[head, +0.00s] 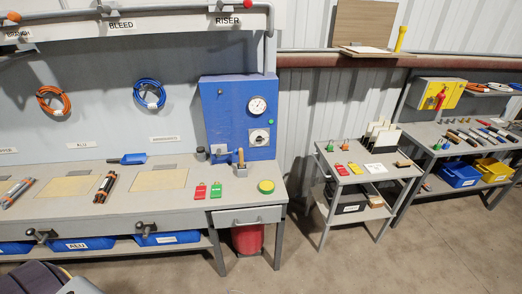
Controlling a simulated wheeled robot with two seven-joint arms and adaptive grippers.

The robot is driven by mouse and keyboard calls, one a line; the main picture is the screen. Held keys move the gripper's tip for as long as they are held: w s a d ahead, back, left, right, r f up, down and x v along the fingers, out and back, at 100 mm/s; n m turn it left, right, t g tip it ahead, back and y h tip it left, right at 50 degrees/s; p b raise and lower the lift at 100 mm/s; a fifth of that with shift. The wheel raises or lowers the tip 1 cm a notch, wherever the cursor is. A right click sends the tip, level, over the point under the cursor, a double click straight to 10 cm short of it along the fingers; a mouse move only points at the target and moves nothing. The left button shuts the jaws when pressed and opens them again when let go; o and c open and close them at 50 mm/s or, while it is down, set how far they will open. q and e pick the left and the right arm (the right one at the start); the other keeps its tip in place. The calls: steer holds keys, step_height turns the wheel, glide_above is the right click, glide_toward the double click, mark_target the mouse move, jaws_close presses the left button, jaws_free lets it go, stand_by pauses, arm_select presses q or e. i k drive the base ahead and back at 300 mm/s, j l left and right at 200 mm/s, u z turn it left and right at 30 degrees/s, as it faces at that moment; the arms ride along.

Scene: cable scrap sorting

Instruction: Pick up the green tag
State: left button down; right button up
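A green tag (215,190) lies flat on the grey workbench (150,208), near its right end. A red tag (200,191) lies just left of it, with a small gap between them. Neither of my grippers can be made out in the head view.
Cable bundles (105,187) lie left. Open floor (330,265) separates bench and cart.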

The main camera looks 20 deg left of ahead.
mark_target(216, 188)
steer(key=u, duration=1.25)
